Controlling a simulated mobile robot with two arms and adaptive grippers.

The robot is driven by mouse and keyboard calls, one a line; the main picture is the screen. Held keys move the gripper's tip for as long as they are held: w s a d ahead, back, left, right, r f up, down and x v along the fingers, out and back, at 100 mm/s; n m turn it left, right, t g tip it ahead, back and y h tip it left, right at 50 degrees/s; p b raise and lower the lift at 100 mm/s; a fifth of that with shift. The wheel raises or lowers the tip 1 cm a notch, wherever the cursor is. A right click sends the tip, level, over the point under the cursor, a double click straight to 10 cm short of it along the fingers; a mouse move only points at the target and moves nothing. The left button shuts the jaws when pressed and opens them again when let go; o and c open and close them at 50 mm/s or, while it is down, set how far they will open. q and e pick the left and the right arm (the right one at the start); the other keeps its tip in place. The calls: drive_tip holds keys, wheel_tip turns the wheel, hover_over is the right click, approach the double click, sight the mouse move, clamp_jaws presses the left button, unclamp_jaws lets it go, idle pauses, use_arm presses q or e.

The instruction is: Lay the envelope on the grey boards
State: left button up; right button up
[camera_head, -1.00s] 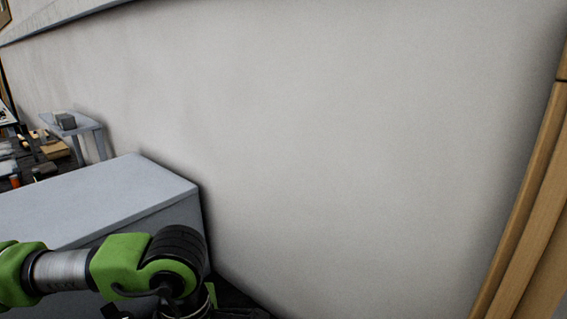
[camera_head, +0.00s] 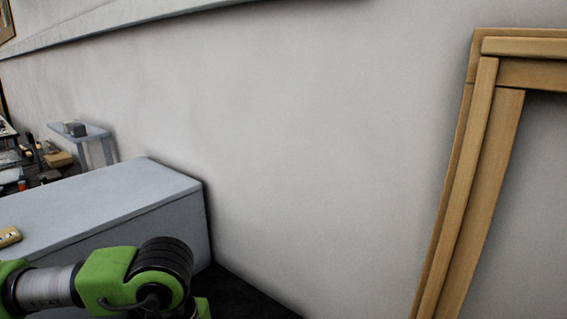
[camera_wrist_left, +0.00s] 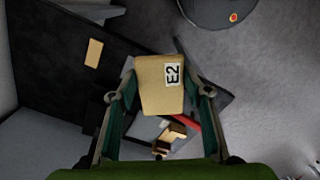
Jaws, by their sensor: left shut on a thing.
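My left gripper (camera_wrist_left: 158,98) is shut on a tan envelope (camera_wrist_left: 156,84) in the left wrist view. The envelope carries a white label reading "E2" and is held between the two fingers, above the dark floor. In the head view my green left arm comes in at the lower left; its fingers and the envelope are out of that picture. I cannot pick out the grey boards for certain in either view. My right gripper is not in view.
A long grey block (camera_head: 110,206) stands at left against the pale wall (camera_head: 310,130), a small tan item (camera_head: 9,237) on it. Beyond are a small grey table (camera_head: 88,130) and clutter. A wooden frame (camera_head: 462,190) is at right. Small blocks (camera_wrist_left: 172,136) lie below the gripper.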

use_arm(q)
drive_tip(key=shift+a+r+m, duration=0.15)
drive_tip(key=shift+m, duration=0.25)
drive_tip(key=shift+s+a+r+m, duration=0.1)
drive_tip(key=shift+a+r+m, duration=0.2)
drive_tip(key=shift+m, duration=0.7)
drive_tip(key=m, duration=0.2)
drive_tip(key=shift+w+a+r+m, duration=0.2)
drive_tip(key=shift+w+a+m, duration=0.45)
drive_tip(key=shift+m, duration=0.55)
drive_tip(key=m, duration=0.2)
drive_tip(key=a+m, duration=0.1)
drive_tip(key=m, duration=0.1)
drive_tip(key=w+r+m, duration=0.1)
drive_tip(key=m, duration=0.1)
drive_tip(key=shift+a+r, duration=0.1)
drive_tip(key=shift+a, duration=0.3)
drive_tip(key=m, duration=0.2)
drive_tip(key=a+m, duration=0.1)
drive_tip(key=shift+w+r+m, duration=0.2)
drive_tip(key=shift+r+m, duration=0.1)
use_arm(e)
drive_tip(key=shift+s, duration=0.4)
